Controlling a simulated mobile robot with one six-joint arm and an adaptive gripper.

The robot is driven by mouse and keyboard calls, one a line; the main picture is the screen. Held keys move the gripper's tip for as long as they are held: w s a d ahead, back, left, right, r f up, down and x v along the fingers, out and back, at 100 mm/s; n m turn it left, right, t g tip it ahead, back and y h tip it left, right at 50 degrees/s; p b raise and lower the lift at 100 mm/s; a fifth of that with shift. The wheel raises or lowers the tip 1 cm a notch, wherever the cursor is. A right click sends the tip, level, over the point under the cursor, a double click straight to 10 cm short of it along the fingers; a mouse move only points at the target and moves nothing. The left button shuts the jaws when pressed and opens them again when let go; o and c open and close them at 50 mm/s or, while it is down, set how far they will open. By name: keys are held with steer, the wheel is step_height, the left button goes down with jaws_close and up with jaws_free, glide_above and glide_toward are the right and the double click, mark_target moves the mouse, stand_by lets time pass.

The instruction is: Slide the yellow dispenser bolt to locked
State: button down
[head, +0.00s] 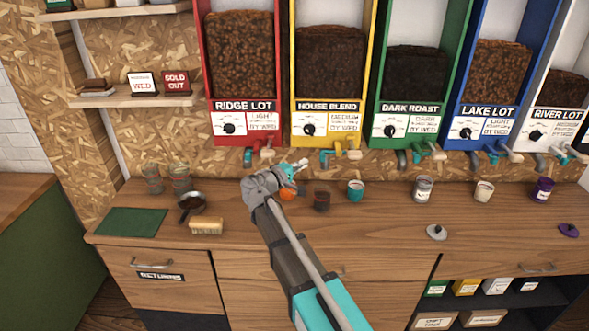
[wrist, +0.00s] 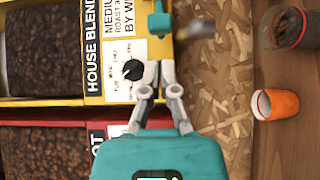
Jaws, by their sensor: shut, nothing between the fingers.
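The yellow dispenser (head: 298,141), labelled House Blend, stands second from left on the back wall; its lower front also shows in the wrist view (wrist: 88,98). Below its front hang a teal outlet part (head: 326,157) and a pale handle (head: 353,154); I cannot tell which piece is the bolt or where it sits. In the wrist view a teal part (wrist: 160,24) lies beyond my fingertips, apart from them. My gripper (head: 304,163) is shut and empty, just left of the outlet. In the wrist view the gripper (wrist: 158,66) is close beside the black dial (wrist: 133,70).
The red dispenser (head: 207,120) is left and the green dispenser (head: 372,130) right, with similar hardware underneath. An orange cup (wrist: 275,104) and a dark jar (wrist: 290,28) stand on the counter below. A brush (head: 206,226), scoop (head: 190,203) and green mat (head: 130,223) lie left.

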steer(key=shift+x, duration=2.25)
